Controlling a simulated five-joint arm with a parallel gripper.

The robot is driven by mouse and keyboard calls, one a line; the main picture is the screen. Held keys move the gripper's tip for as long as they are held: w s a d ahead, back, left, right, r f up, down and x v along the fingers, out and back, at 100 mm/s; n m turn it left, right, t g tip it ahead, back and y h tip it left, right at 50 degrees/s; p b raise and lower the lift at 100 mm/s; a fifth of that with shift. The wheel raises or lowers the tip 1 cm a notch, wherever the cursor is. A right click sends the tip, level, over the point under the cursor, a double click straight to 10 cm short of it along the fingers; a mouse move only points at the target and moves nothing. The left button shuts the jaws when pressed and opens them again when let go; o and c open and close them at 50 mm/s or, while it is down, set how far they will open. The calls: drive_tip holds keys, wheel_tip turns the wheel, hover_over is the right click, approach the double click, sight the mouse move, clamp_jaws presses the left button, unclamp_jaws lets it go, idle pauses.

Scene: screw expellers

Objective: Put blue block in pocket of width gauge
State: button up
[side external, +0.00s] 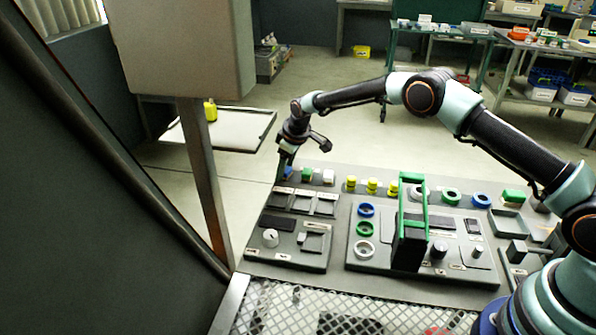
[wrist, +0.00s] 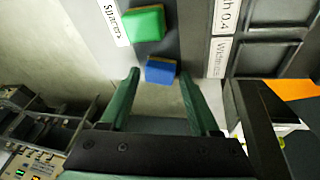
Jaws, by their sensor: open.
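The blue block (wrist: 161,70) lies on the grey board, beside the green block (wrist: 143,22). In the wrist view it shows between and just beyond the fingertips of my gripper (wrist: 159,76), which is open and empty. In the side view my gripper (side external: 284,172) points down at the board's far left corner, and the blue block (side external: 289,171) is partly hidden by it. The width gauge (side external: 300,216) is the panel with a row of dark square pockets, just in front of the blocks; its edge (wrist: 249,33) shows at the upper right of the wrist view.
A white block (side external: 328,176) stands right of the green one, then several yellow pieces (side external: 372,186). A green-handled black fixture (side external: 409,235) rises mid-board, with coloured rings around it. The board's far left edge is close to my gripper.

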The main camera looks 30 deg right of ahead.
clamp_jaws()
drive_tip(key=shift+r, duration=0.15)
